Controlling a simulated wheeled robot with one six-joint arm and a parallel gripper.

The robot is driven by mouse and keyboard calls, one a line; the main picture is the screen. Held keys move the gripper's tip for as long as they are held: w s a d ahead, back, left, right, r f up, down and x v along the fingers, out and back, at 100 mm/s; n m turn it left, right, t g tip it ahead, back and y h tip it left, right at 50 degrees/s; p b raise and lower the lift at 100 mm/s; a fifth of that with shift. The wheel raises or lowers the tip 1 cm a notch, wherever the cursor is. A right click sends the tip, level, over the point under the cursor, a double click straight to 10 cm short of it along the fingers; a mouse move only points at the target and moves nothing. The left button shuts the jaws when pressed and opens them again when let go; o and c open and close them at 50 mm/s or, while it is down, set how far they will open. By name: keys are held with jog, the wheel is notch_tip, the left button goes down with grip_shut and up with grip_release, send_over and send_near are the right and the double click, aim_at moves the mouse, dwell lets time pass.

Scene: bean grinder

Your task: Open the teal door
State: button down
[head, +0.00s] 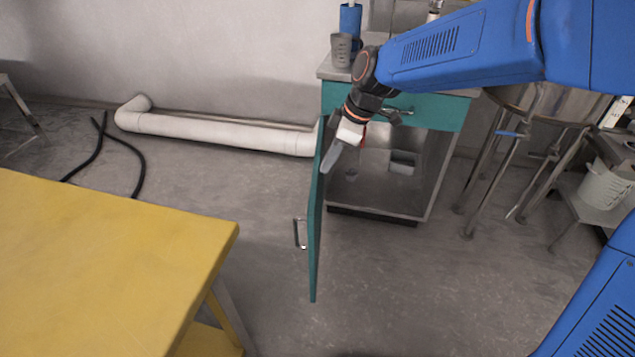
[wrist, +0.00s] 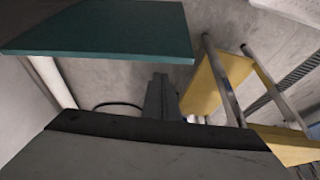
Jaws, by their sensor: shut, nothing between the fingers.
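The teal door (head: 315,225) of the low cabinet stands swung well out from the cabinet front, seen nearly edge-on in the head view. Its metal handle (head: 299,233) is on the left, outer face. My gripper (head: 327,168) is shut and empty, at the inner side of the door near its upper part. I cannot tell whether its tip touches the door. In the wrist view a teal panel (wrist: 110,32), apparently the door, fills the upper left, and my shut fingers (wrist: 158,98) show at the middle.
The cabinet interior (head: 375,180) is exposed, with a small light container (head: 403,161) inside. A teal drawer (head: 440,110) sits above it. A yellow table (head: 100,270) stands at the left front. A metal-legged stand (head: 510,140) is on the right. Bare floor lies between the table and cabinet.

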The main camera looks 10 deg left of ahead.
aim_at(311, 208)
jog(key=s+d+n, duration=0.1)
jog(key=s+d, duration=0.2)
jog(key=d, duration=0.4)
jog(key=a+r+x, duration=0.1)
jog(key=a+x, duration=0.1)
jog(key=x, duration=1)
jog(key=shift+s+a+g, duration=0.3)
jog(key=shift+s, duration=0.15)
